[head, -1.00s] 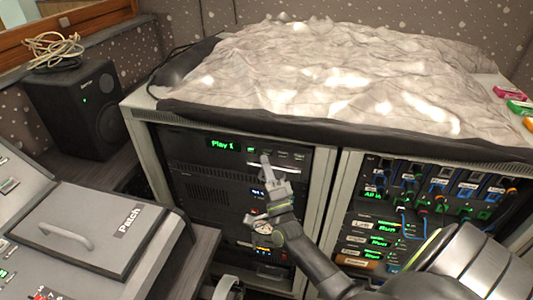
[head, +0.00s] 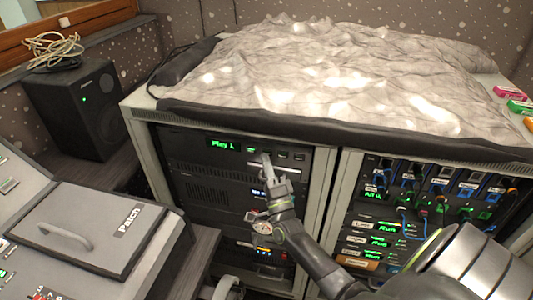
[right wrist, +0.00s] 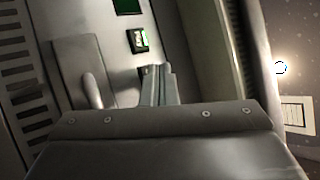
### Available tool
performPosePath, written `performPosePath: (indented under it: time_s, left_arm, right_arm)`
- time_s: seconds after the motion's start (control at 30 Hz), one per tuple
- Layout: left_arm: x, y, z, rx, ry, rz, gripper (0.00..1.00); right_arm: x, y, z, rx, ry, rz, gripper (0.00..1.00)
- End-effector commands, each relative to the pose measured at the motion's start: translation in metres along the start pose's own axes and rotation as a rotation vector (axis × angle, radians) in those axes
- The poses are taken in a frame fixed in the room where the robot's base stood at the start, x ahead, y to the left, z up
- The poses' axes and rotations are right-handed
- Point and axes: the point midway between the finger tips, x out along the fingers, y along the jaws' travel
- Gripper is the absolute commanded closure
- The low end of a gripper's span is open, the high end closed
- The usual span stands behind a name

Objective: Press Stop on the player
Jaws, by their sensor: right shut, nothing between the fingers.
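The player (head: 178,141) is the black top unit in the left rack bay. Its green display (head: 223,144) reads "Play 1". A row of small buttons runs right of the display, the leftmost button (head: 251,149) lit green. My right gripper (head: 266,157) is shut and empty, its tips at the player's front just right of and below the lit button. They partly cover the row; I cannot tell whether they touch. The right wrist view shows the shut fingers (right wrist: 157,82) close to the panel, below the lit button (right wrist: 138,40). Button labels are unreadable. My left gripper is not in view.
Other rack units (head: 205,192) sit below the player. The right bay holds a patch panel (head: 440,185) with blue cables. A crumpled grey cover (head: 300,60) lies on top. A console with a "Patch" lid (head: 85,225) stands at left, a speaker (head: 82,110) behind it.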

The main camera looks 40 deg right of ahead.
Motion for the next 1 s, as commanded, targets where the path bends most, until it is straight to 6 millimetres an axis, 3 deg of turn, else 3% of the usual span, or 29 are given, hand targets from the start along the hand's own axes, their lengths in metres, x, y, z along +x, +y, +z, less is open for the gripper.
performPosePath:
  time_s: [0.5,1.0]
  left_arm:
    - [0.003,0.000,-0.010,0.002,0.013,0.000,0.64]
    - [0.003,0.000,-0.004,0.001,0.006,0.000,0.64]
  right_arm:
    - [0.006,0.001,-0.003,-0.003,-0.001,-0.007,1.00]
    - [0.012,0.001,-0.006,-0.005,0.000,-0.013,1.00]
